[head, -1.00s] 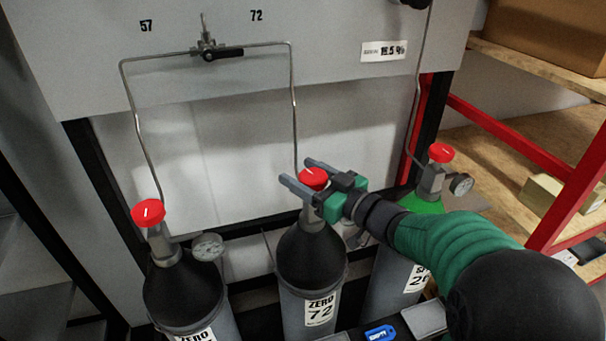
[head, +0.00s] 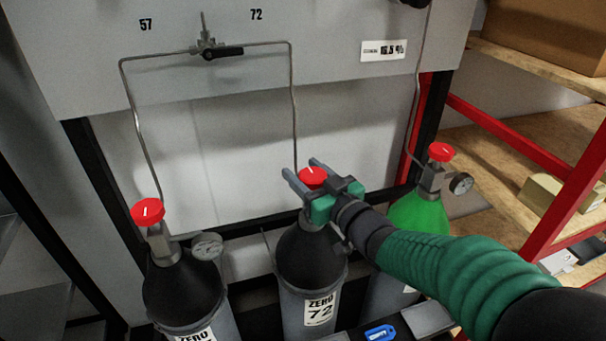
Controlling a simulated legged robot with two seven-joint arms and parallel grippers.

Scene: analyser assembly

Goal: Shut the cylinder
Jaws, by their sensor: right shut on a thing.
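Three gas cylinders stand in a row, each with a red valve knob. The middle cylinder (head: 311,258), with a black shoulder, is labelled ZERO 72. Its red knob (head: 312,176) sits between the fingers of my right gripper (head: 305,174), which is shut on it. The left cylinder (head: 185,288) is labelled ZERO and has a red knob (head: 147,212). The right cylinder has a green shoulder (head: 418,214) and a red knob (head: 440,152); my right arm hides part of it. My left gripper is not in view.
A black-handled valve (head: 222,53) on the grey panel joins two thin pipes, under the marks 57 and 72. Gauges (head: 207,246) (head: 461,184) sit beside the outer cylinders. A red-framed shelf (head: 572,190) with boxes stands at the right. A blue tag (head: 380,333) lies low in front.

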